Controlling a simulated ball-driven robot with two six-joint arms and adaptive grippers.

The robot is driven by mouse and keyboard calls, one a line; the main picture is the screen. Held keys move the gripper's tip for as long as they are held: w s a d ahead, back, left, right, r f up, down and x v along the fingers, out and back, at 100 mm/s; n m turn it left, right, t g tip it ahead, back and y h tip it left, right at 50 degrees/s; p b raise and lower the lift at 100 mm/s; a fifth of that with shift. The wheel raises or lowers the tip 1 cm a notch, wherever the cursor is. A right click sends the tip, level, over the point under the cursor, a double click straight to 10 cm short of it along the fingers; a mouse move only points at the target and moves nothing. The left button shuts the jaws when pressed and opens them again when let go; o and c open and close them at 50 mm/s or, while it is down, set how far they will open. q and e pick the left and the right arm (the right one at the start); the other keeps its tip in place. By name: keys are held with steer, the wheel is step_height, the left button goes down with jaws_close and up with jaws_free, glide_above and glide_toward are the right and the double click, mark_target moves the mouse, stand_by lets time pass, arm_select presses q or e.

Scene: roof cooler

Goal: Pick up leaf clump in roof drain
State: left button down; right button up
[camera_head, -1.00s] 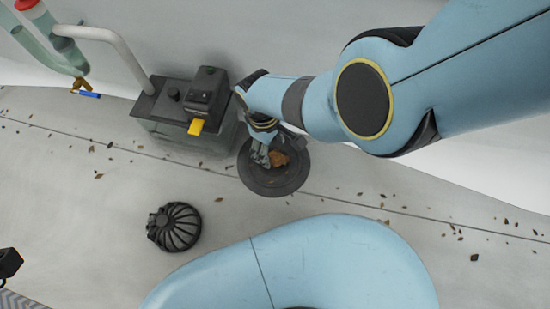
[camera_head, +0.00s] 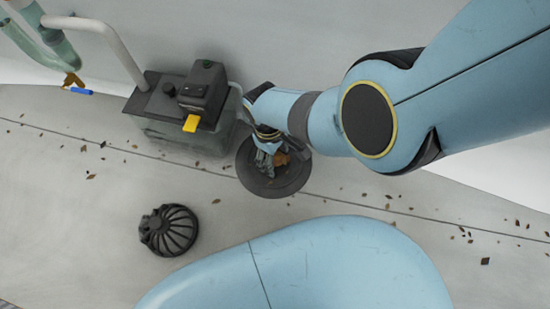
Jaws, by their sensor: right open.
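The roof drain (camera_head: 270,186) is a dark round bowl set in the grey roof, at the middle of the view. The leaf clump (camera_head: 281,159) shows as a small brown patch inside it, partly hidden by my right gripper. My right gripper (camera_head: 268,165) reaches down over the drain, its fingers open and beside the clump at its left. Whether the fingers touch the clump cannot be made out. My left gripper is not in view.
A black domed strainer (camera_head: 168,230) lies on the roof left of the drain. A tank with a black lid (camera_head: 150,101) and a yellow-tabbed box (camera_head: 203,92) stands behind left. A blue-handled valve (camera_head: 79,90) hangs further left. Loose leaves lie scattered along a seam.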

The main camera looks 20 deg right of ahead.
steer(key=shift+c, duration=0.5)
steer(key=c, duration=0.8)
